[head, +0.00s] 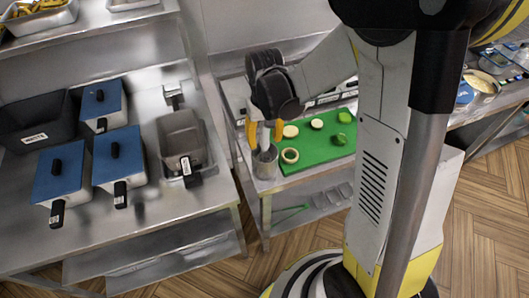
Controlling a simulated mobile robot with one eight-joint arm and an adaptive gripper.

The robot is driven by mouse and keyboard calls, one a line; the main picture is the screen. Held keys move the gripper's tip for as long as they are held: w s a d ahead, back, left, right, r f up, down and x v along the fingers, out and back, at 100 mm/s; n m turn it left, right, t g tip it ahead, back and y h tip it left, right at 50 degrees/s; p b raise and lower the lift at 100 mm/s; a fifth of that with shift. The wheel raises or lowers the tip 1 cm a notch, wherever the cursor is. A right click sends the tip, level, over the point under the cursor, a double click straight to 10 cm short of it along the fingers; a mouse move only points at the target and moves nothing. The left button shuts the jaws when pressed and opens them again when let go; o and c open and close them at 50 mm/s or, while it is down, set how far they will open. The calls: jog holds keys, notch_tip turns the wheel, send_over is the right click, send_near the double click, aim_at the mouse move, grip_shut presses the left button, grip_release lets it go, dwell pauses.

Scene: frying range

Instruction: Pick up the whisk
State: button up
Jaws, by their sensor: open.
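My gripper (265,136) points down over a grey metal utensil pot (265,163) at the near left corner of the counter. Its two yellow-orange fingers are spread apart, just above the pot's rim. Thin pale utensil handles stand up from the pot between and near the fingers. I cannot tell which of them, if any, is the whisk. I cannot tell whether the fingers touch a handle.
Right of the pot lies a green cutting board (318,138) with cut vegetable pieces. Left, across a gap, a steel table (140,225) carries blue-lidded pans (117,158), a grey container (182,138) and a black bin (35,125). A shelf (100,30) runs above.

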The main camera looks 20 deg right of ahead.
grip_shut()
jog(key=shift+r, duration=0.1)
